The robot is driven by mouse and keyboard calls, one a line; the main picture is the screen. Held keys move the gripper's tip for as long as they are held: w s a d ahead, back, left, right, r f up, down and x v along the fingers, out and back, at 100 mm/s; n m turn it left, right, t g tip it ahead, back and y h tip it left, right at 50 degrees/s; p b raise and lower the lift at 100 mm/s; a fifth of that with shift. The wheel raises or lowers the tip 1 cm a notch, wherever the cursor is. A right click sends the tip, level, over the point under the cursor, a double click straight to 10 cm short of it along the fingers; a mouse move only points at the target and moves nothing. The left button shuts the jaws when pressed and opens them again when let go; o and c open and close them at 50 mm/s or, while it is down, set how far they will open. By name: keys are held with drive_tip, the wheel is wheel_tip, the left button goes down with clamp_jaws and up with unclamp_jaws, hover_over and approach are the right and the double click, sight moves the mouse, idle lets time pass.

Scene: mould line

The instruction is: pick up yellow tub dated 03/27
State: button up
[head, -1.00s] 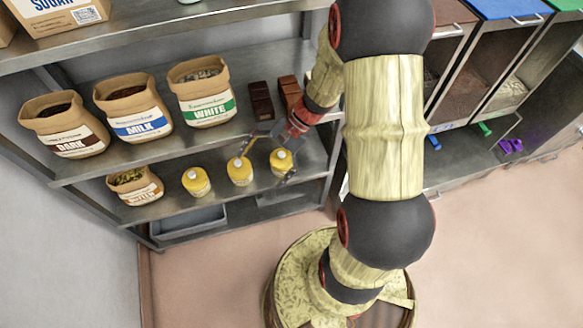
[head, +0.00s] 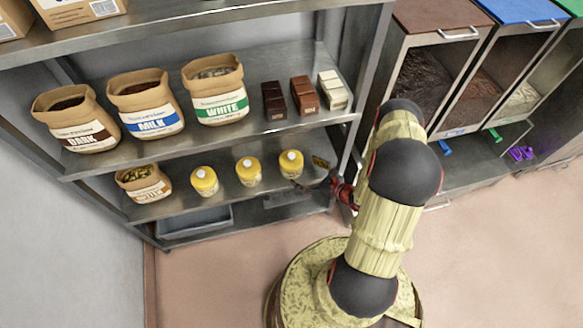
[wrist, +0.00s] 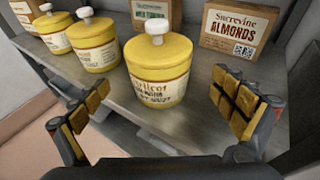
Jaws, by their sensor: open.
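Three yellow tubs with white knobs stand in a row on the lower shelf: left (head: 204,181), middle (head: 249,171) and right (head: 291,163). My gripper (head: 312,173) is just right of the right tub in the head view. In the wrist view, my gripper (wrist: 160,88) is open and empty, its padded fingers spread wide. The nearest tub (wrist: 159,72) stands upright ahead, between the finger directions and apart from both. Two more tubs (wrist: 93,43) (wrist: 53,30) stand to its left. Label print is too small or blurred to read a date.
An almonds box (wrist: 243,33) and another carton (wrist: 155,12) stand behind the tubs. A small paper bag (head: 144,184) is left of them. Bags and chocolate blocks (head: 303,95) fill the shelf above (head: 240,125). A shelf post (head: 362,90) stands close to my arm.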

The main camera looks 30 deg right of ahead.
sight(291, 164)
drive_tip(key=b+x, duration=0.1)
drive_tip(key=x, duration=0.1)
drive_tip(key=b+x, duration=0.1)
drive_tip(key=x, duration=0.1)
drive_tip(key=b+x, duration=0.1)
drive_tip(key=x, duration=0.1)
drive_tip(key=shift+s+a+f, duration=0.15)
drive_tip(key=shift+f, duration=0.2)
drive_tip(key=shift+w+a, duration=0.15)
drive_tip(key=shift+w, duration=0.5)
drive_tip(key=c, duration=1.6)
drive_tip(key=shift+c, duration=0.5)
